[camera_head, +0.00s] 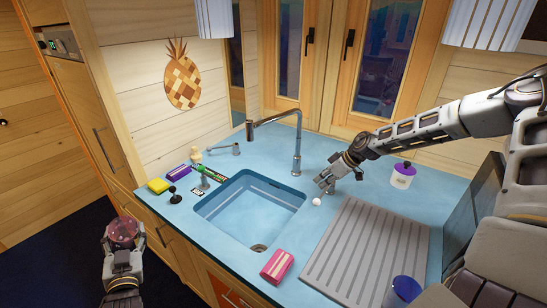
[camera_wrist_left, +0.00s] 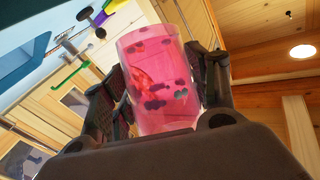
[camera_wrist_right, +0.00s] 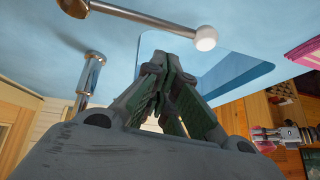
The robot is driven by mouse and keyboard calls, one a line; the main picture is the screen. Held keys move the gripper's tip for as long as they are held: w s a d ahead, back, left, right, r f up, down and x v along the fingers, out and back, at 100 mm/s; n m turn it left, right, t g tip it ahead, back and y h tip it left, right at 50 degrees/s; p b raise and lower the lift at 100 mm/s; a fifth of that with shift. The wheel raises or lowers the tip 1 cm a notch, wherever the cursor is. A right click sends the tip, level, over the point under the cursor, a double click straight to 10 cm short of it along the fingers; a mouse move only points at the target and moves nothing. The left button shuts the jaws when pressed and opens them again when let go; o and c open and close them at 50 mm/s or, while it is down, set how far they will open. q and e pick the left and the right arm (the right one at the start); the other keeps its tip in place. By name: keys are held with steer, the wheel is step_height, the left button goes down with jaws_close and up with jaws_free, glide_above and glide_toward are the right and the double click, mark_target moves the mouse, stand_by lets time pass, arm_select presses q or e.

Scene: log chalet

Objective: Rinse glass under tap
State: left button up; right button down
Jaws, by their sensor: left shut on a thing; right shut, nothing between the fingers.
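A pink see-through glass with dark and red spots (camera_head: 122,231) is held in my left gripper (camera_head: 124,247), off the counter's left front edge. The glass (camera_wrist_left: 155,80) fills the space between the fingers in the left wrist view. The tap (camera_head: 297,150) stands behind the blue sink (camera_head: 250,212), its spout reaching left over the back of the basin. My right gripper (camera_head: 328,181) is shut and empty at the sink's right, close to a lever with a white ball knob (camera_head: 316,201). The knob (camera_wrist_right: 205,38) is apart from the fingertips in the right wrist view. No water shows.
A ribbed drainboard (camera_head: 370,250) lies right of the sink, with a pink box (camera_head: 277,266) at the front edge. A purple-labelled jar (camera_head: 403,177) and a blue cup (camera_head: 403,289) stand at right. A yellow sponge (camera_head: 158,185) and small items crowd the sink's left.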

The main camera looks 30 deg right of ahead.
steer(key=v, duration=1)
steer(key=shift+r, duration=0.35)
stand_by(0.5)
steer(key=shift+a+f, duration=0.1)
steer(key=shift+a, duration=0.15)
stand_by(0.5)
